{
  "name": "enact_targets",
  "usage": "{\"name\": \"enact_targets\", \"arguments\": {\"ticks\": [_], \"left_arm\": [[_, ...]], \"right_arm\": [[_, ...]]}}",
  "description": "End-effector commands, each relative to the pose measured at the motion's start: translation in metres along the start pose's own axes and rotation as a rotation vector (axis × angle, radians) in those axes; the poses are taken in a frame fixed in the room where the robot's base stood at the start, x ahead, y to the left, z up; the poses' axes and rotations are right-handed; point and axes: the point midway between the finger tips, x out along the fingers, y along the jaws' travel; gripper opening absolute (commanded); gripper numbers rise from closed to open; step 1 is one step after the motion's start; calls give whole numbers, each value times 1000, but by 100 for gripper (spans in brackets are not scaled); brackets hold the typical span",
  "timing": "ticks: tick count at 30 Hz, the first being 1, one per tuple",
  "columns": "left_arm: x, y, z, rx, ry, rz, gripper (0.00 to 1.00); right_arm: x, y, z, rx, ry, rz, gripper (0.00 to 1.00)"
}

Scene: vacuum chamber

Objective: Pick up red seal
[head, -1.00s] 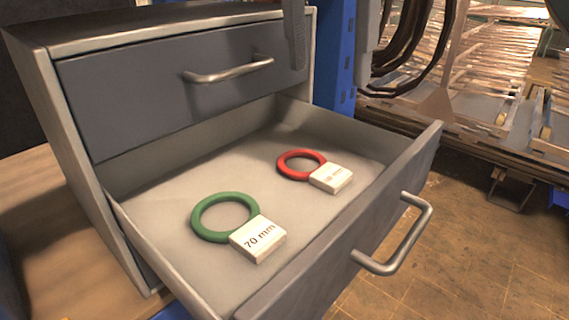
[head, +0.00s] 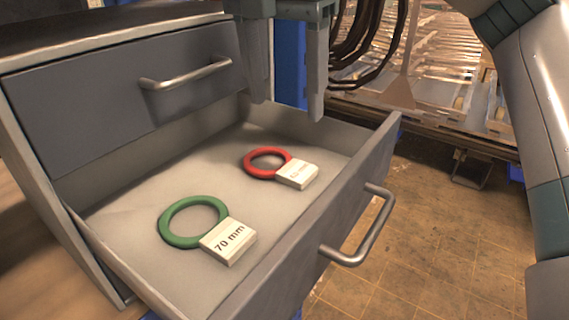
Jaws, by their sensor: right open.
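The red seal (head: 249,168) is a ring lying flat in the open lower drawer, toward its back right. A small white label block touches its right side, and its print is too small to read. My right gripper (head: 288,112) hangs above the back of the drawer, pointing down, with its two fingers spread apart and nothing between them. It is above and apart from the red seal. My left gripper is not in view.
A green seal (head: 165,224) with a "70 mm" block (head: 229,241) lies nearer in the same drawer (head: 125,205). The drawer front with its handle (head: 362,245) stands at right. The upper drawer (head: 120,90) is shut. Black cables (head: 365,45) hang behind.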

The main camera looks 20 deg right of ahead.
Motion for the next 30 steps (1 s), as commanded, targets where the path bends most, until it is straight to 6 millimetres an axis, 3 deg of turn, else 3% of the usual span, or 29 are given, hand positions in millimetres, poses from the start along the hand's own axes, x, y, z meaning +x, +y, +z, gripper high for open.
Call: {"name": "enact_targets", "arguments": {"ticks": [3,12,30], "left_arm": [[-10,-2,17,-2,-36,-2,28],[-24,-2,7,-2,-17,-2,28],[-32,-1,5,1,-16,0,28]], "right_arm": [[20,-1,1,0,1,-3,65],[63,-1,0,0,0,-2,65],[75,-3,2,0,0,-3,65]]}}
